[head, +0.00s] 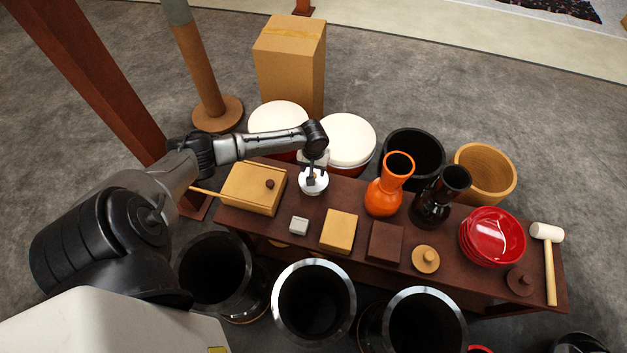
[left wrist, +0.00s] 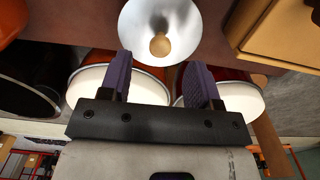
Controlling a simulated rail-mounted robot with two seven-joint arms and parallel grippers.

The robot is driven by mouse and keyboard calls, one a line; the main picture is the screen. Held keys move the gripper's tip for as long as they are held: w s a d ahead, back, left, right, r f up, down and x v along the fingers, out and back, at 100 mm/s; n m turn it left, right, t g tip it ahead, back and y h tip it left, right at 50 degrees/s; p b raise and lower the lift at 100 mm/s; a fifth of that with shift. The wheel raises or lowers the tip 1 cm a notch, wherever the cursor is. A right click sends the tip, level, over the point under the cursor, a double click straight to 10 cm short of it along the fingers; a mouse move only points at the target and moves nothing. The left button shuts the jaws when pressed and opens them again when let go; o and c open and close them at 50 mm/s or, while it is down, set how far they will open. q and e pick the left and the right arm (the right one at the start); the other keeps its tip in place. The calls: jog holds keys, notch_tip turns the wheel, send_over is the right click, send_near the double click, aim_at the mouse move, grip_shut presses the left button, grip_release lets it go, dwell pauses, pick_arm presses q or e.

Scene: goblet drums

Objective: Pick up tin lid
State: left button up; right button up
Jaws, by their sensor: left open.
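The tin lid is a shiny silver cone-shaped disc with a round wooden knob; it lies on the dark wooden bench, and in the left wrist view the tin lid (left wrist: 185,30) shows at the top centre. In the head view the tin lid (head: 318,187) is partly covered by my left gripper (head: 311,174), which hangs right over it, pointing down. In the left wrist view my left gripper (left wrist: 160,78) has its two purple-padded fingers apart, with nothing between them. The knob appears ahead of the fingertips. My right gripper is not in view.
The bench (head: 277,215) also holds a wooden box (head: 252,190) left of the lid, small blocks, an orange vase (head: 384,197), a black vase (head: 433,203), red bowls (head: 497,237) and a mallet (head: 550,260). White-topped drums (head: 350,138) stand close behind; open black drums (head: 314,302) stand in front.

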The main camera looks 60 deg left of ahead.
pick_arm(q)
jog(key=shift+a+f+b, duration=0.1)
jog(key=shift+f+b, duration=1.9)
jog(key=shift+f, duration=0.65)
jog(key=shift+c, duration=0.2)
jog(key=shift+r, duration=0.1)
jog(key=c, duration=1)
